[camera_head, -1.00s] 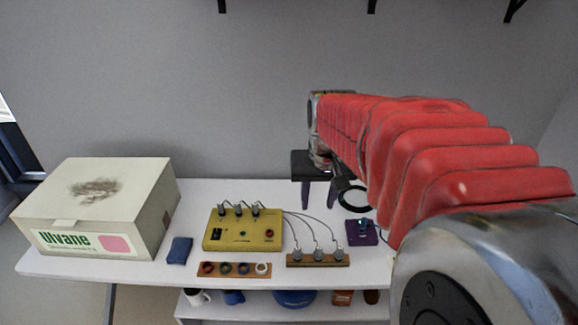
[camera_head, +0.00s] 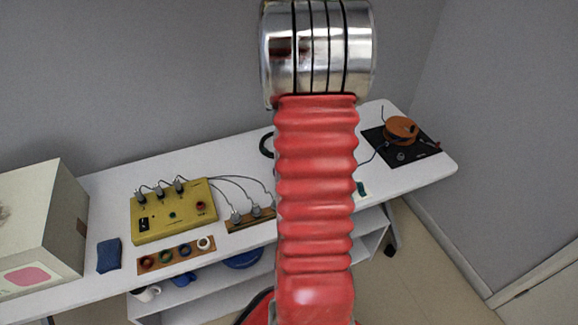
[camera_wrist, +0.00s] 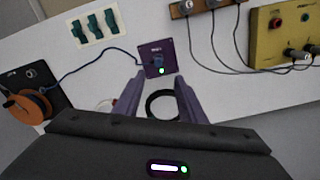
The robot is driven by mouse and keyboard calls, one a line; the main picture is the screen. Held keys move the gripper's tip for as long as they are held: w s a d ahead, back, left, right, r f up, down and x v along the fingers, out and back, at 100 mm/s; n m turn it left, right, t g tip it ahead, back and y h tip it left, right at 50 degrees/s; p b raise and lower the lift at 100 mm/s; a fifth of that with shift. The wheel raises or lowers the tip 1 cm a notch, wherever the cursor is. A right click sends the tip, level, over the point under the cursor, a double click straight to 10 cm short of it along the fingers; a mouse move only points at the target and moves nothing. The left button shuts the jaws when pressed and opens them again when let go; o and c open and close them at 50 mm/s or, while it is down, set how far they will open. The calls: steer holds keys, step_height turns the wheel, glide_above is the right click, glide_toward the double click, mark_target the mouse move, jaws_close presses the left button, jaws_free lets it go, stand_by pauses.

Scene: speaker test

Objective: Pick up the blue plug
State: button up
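The blue plug (camera_wrist: 157,60) appears small and dark on the purple box (camera_wrist: 150,50) in the wrist view, beside a lit green light. A blue cable (camera_wrist: 88,65) runs from the box to the orange reel (camera_wrist: 27,105) at the left. My gripper (camera_wrist: 159,77) is open and empty. Its two fingers point at the near edge of the box, with the plug just beyond the fingertips; I cannot tell the height. In the head view my red-sleeved arm hides the purple box, the plug and the gripper.
A black cable ring (camera_wrist: 162,104) lies between the fingers' lines. A card with teal pieces (camera_wrist: 95,27) is beyond, at upper left. A wooden strip with grey plugs (camera_head: 250,219) and a yellow box (camera_head: 173,210) stand on the white table. A black mat (camera_head: 373,141) holds the reel.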

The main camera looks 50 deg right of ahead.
step_height(320, 180, down, 8)
steer(key=shift+s, duration=0.1)
steer(key=shift+f, duration=0.3)
stand_by(0.4)
steer(key=shift+d+f, duration=0.15)
steer(key=shift+f, duration=1.15)
steer(key=shift+d+f, duration=0.1)
steer(key=shift+f, duration=1.2)
jaws_close()
